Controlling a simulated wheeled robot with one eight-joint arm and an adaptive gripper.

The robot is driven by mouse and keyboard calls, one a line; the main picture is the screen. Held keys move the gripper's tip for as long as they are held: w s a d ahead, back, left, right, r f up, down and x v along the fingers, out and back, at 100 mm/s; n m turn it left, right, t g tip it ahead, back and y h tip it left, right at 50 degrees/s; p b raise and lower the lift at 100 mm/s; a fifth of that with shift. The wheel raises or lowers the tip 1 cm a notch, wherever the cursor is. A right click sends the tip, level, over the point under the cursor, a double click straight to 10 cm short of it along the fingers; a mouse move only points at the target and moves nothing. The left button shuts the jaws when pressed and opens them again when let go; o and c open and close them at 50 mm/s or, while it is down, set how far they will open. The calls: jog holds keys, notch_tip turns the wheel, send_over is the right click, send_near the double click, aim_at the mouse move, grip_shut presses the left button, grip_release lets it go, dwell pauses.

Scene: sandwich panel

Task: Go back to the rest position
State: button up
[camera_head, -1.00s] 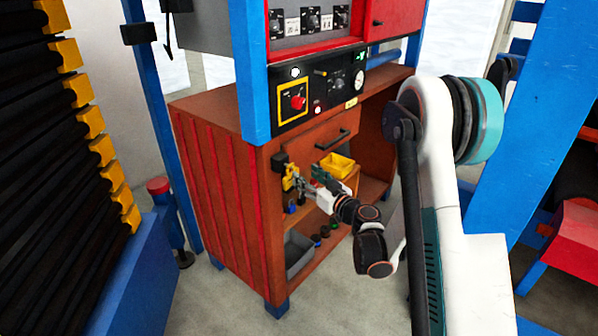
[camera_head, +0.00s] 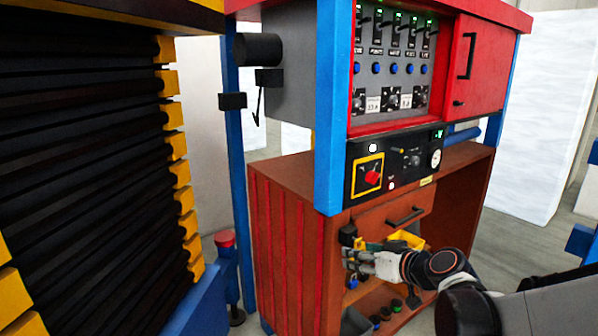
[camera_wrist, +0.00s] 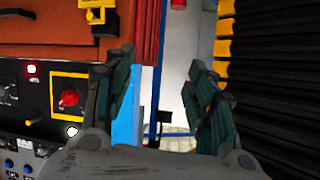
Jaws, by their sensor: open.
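My gripper (camera_head: 358,252) is in front of the brown cabinet (camera_head: 285,215), below the black control box with the red knob (camera_head: 372,178). In the wrist view its two green-padded fingers (camera_wrist: 160,100) stand wide apart with nothing between them. The wrist picture looks upside down, with the red knob (camera_wrist: 68,98) and control box at its left. My arm reaches in from the lower right of the head view. A rest position is not marked in either view.
A yellow bin (camera_head: 408,238) sits beside my gripper under the drawer handle (camera_head: 405,216). A blue post (camera_head: 330,110) stands close above. Black rollers with yellow blocks (camera_head: 172,115) fill the left. Open floor (camera_head: 510,240) shows at right.

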jog(key=s+d+m+g+h, duration=0.2)
jog(key=s+h, duration=0.1)
jog(key=s, duration=1)
jog(key=s+d+m+g+h, duration=0.2)
jog(key=s+h, duration=0.1)
jog(key=s, duration=1)
jog(key=shift+s+d+f, duration=0.15)
jog(key=shift+s+d, duration=0.1)
